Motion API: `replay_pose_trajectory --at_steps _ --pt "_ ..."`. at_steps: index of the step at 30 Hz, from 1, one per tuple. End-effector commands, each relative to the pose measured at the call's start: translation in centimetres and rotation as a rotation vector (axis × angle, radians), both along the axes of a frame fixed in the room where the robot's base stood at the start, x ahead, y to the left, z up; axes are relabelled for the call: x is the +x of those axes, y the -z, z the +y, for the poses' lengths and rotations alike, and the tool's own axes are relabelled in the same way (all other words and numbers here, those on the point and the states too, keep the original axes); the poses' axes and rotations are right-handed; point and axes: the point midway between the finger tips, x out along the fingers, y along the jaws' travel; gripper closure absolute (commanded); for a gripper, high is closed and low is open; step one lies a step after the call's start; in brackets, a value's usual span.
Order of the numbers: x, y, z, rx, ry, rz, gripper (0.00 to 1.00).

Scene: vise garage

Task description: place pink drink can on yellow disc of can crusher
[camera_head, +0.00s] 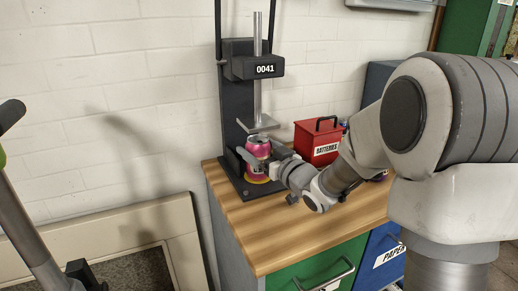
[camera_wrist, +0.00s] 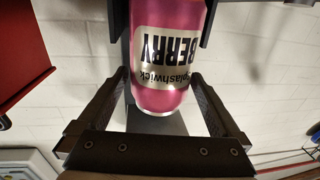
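The pink drink can (camera_head: 258,145) stands upright in the can crusher (camera_head: 238,110), over the yellow disc (camera_head: 258,179). Only a thin strip of the disc shows below the can, and I cannot tell whether the can touches it. My gripper (camera_head: 257,160) reaches in from the right and crosses in front of the can. In the wrist view, the can (camera_wrist: 170,45) shows its "BERRY" label upside down. My gripper (camera_wrist: 161,80) has one finger at each side of it, both tips against the can. The crusher's flat press plate is above the can.
The crusher stands at the left end of a wooden worktop (camera_head: 300,235). A red batteries box (camera_head: 318,142) stands close behind my gripper, to the right. The crusher's upright is behind the can, by the white wall. The front of the worktop is clear.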

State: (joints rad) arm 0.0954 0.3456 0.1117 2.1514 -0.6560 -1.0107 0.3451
Motion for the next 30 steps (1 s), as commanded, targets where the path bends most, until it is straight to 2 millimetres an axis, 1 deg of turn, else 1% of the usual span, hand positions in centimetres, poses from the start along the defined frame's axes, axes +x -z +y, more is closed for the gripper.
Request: replay_pose_trajectory --at_steps 4,7,8,11,18,21,25,30 --pt "0.0 -0.1 0.0 0.0 0.0 0.0 0.0" --pt "0.0 -0.6 0.0 0.0 0.0 0.0 0.0" --pt "-0.3 -0.5 -0.3 -0.001 0.001 0.001 0.0" --pt "-1.7 -0.5 -1.2 -0.001 0.003 -0.001 0.0" --pt "-6.2 -0.5 -4.0 -0.001 0.004 0.001 0.0" --pt "-7.9 -0.5 -4.9 0.0 0.003 0.0 0.0" --pt "-9.3 -0.4 -5.9 0.0 0.003 0.0 0.0" --pt "-10.1 -0.4 -6.4 -0.009 0.009 0.004 0.0"
